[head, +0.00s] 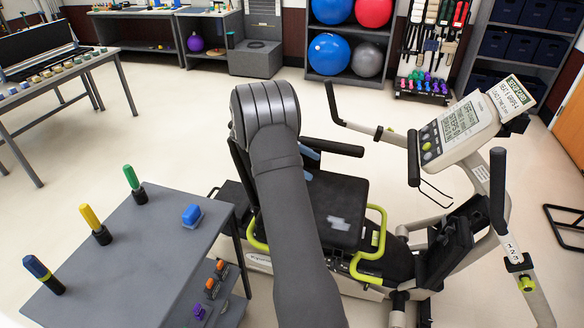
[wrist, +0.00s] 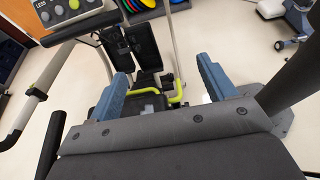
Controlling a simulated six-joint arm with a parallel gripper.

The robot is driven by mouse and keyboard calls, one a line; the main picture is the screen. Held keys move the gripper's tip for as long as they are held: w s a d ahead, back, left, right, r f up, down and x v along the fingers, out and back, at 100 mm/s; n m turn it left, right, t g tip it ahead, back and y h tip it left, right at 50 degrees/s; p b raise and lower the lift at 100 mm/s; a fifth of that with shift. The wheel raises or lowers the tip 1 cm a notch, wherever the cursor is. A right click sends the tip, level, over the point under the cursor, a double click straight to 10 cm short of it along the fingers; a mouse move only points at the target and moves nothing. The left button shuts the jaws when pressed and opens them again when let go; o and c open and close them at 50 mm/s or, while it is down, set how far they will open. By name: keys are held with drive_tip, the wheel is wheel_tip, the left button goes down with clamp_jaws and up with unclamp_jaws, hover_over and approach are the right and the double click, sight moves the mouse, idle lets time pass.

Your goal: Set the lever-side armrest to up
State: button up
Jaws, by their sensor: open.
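The recumbent stepper's black seat (head: 335,205) is right of my arm in the head view. One black armrest (head: 335,147) lies level on the seat's far side. The other side's armrest is mostly hidden by my arm in the head view, so its position cannot be told there. A yellow-green lever (head: 375,250) stands at the seat's near side and shows in the wrist view (wrist: 176,96). My gripper (wrist: 163,68) is open and empty, its two blue fingers wide apart above the seat area. A dark bar (wrist: 292,75) shows right of the fingers, possibly an armrest.
The console (head: 460,128) and black-gripped handle arms stand to the right. A grey table (head: 130,245) with coloured handled pieces and a blue block (head: 192,214) is close on the near left. Ball shelves stand at the back.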

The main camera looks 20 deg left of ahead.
drive_tip(key=shift+s+d+r, duration=0.1)
drive_tip(key=shift+d+r, duration=0.25)
drive_tip(key=shift+d, duration=0.25)
drive_tip(key=shift+d+r, duration=0.3)
drive_tip(key=shift+d, duration=0.3)
